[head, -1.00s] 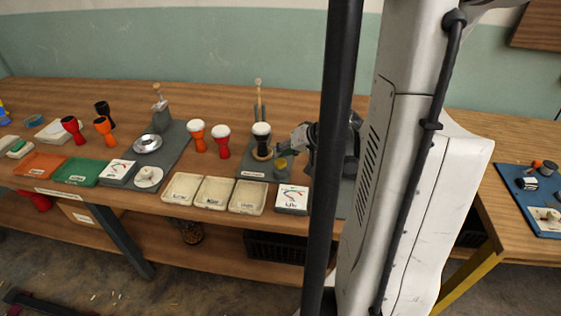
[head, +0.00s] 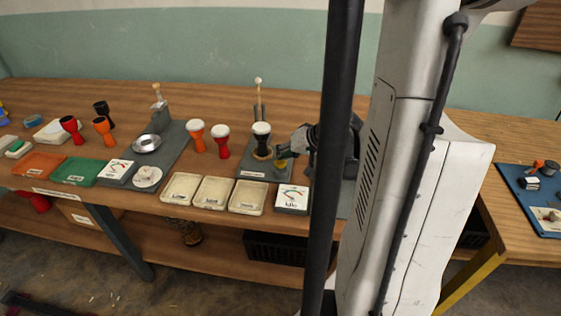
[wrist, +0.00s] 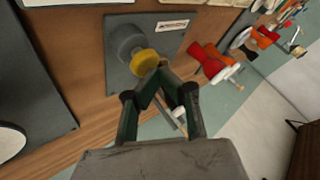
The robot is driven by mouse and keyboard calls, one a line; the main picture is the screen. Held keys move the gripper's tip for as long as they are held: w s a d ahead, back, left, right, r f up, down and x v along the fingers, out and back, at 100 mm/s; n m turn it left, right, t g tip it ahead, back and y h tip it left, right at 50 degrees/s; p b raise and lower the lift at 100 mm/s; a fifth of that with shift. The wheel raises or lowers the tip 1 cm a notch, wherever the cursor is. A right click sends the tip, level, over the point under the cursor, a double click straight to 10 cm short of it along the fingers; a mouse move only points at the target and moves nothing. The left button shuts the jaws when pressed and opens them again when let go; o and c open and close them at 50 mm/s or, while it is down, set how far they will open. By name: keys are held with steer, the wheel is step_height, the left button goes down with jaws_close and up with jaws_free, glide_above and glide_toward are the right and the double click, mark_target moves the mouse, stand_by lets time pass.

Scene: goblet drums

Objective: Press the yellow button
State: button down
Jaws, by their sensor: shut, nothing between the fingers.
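The yellow button (head: 281,163) is a small round cap at the front right of a grey plate (head: 250,172) on the bench. In the wrist view the yellow button (wrist: 144,61) shows beside a grey round part (wrist: 126,43) on the same plate. My gripper (head: 283,154) is shut and empty, low over the plate, just above and beside the button. In the wrist view its closed fingertips (wrist: 163,66) lie at the button's edge and overlap it in the picture. I cannot tell whether they touch it.
A black drum with a white head (head: 261,138) stands close left of my gripper on the plate. Red (head: 221,142) and orange (head: 196,136) drums stand further left. Cream trays (head: 248,197) and an idle gauge box (head: 292,198) lie in front.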

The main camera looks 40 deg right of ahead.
mark_target(282, 161)
steer(key=shift+f+b, duration=0.9)
steer(key=shift+f, duration=0.05)
stand_by(0.9)
steer(key=shift+r, duration=0.1)
steer(key=shift+r+p, duration=1.05)
steer(key=shift+r, duration=0.4)
steer(key=shift+r+p, duration=1.9)
steer(key=shift+r, duration=0.55)
